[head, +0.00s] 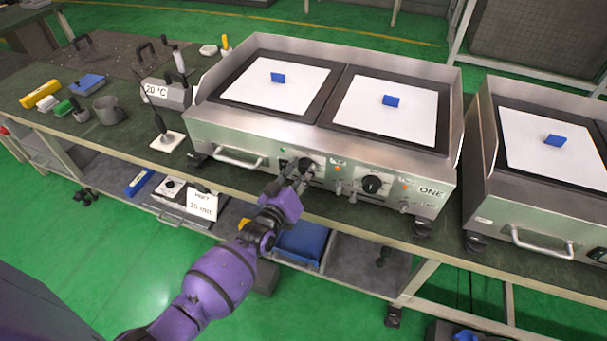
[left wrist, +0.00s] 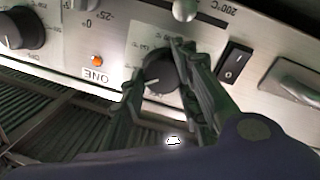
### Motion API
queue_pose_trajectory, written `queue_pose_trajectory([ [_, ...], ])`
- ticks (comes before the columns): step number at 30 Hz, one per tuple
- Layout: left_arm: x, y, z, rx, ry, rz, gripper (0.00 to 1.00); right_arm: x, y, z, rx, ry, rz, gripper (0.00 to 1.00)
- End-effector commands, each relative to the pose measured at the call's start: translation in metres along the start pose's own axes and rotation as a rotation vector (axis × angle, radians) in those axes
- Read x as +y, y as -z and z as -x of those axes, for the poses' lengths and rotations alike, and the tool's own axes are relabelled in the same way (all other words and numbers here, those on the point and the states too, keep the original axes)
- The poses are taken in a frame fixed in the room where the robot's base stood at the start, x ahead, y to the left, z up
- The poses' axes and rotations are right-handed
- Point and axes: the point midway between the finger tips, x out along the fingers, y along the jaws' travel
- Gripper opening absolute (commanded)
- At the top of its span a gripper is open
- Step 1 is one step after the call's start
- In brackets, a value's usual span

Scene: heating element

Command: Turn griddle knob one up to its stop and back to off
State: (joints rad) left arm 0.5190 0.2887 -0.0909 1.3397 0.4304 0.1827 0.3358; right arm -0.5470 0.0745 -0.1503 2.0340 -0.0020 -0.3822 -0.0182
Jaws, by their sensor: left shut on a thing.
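The griddle marked ONE (head: 432,193) is a steel unit with two black knobs on its front panel. My left gripper (head: 296,181) reaches from below to the left knob (head: 306,163). In the left wrist view, upside down, the fingers (left wrist: 160,88) stand on both sides of this black knob (left wrist: 160,70) and are shut on it. A white mark on the knob points to the lower left there. The dial scale around it is partly hidden by the fingers. The second knob (head: 372,185) is free. My right gripper is not in view.
A black rocker switch (left wrist: 234,62) and a steel handle (left wrist: 290,82) lie beside the held knob. White sheets with blue pieces (head: 278,78) cover the hot plates. A second griddle (head: 485,190) stands to the right.

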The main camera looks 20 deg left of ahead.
Motion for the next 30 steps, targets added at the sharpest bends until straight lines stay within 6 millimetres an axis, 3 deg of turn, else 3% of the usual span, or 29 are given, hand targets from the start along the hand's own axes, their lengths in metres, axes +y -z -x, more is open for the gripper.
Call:
queue_pose_trajectory([
  [1,0.0,-0.013,0.003,-0.016,-0.003,0.045,0.03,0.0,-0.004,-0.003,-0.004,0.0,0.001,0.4],
  [18,0.001,-0.008,0.002,0.033,-0.049,0.571,0.03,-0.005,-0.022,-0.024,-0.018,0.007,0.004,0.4],
  [30,0.002,-0.003,0.001,0.057,-0.075,0.817,0.03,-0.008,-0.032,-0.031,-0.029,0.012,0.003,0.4],
])
